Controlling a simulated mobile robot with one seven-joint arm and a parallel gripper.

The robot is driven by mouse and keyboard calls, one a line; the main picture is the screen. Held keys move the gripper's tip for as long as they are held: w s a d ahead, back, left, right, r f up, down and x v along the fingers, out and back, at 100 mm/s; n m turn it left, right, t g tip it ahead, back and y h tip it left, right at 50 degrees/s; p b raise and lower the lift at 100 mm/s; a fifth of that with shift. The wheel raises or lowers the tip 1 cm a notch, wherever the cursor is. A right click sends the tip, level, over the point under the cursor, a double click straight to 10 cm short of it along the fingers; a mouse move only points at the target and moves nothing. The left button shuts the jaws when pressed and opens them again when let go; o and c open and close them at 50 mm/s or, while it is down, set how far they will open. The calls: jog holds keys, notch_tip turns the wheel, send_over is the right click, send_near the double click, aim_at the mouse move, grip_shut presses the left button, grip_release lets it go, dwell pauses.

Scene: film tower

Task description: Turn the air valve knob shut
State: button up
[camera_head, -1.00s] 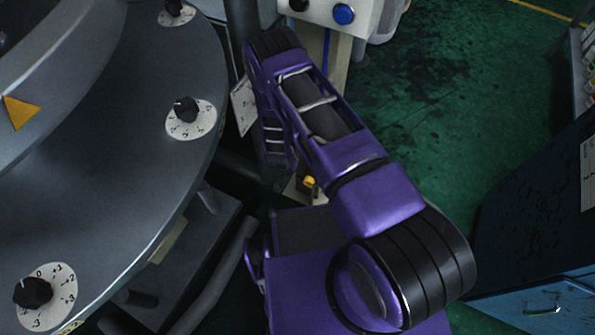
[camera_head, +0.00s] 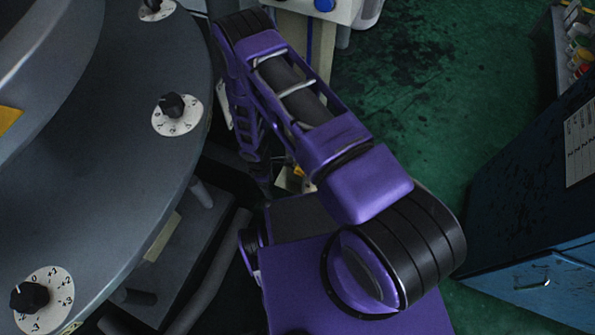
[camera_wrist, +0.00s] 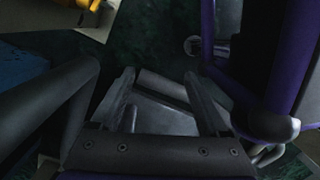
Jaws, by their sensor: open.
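A small yellow part (camera_head: 298,170), which may be the air valve knob, shows low beside my purple arm in the head view, on a pale fitting. The arm partly covers the area around it. In the wrist view a yellow piece (camera_wrist: 92,4) is cut by the top edge, beside a pale surface, and looks like the same part. My gripper (camera_wrist: 158,84) is open in the wrist view, with nothing between its fingers. The yellow piece lies beyond the fingertips, up and to the left, apart from them. In the head view my gripper is hidden behind the arm.
A large round grey machine (camera_head: 120,190) with black dial knobs (camera_head: 171,105) fills the left. A pale control box (camera_head: 345,10) with a blue button stands at the top. A dark blue cabinet (camera_head: 530,190) is at right. Green floor (camera_head: 400,90) between them is open.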

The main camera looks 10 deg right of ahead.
jog(key=w+d+r+n+t+h, duration=0.15)
jog(key=d+n, duration=0.25)
jog(key=n, duration=0.5)
jog(key=n+t+h, duration=0.2)
jog(key=n, duration=0.3)
send_near(299, 172)
jog(key=b+x, duration=0.3)
jog(key=x, duration=0.6)
jog(key=shift+f+b, duration=0.1)
jog(key=shift+b, duration=0.2)
grip_shut()
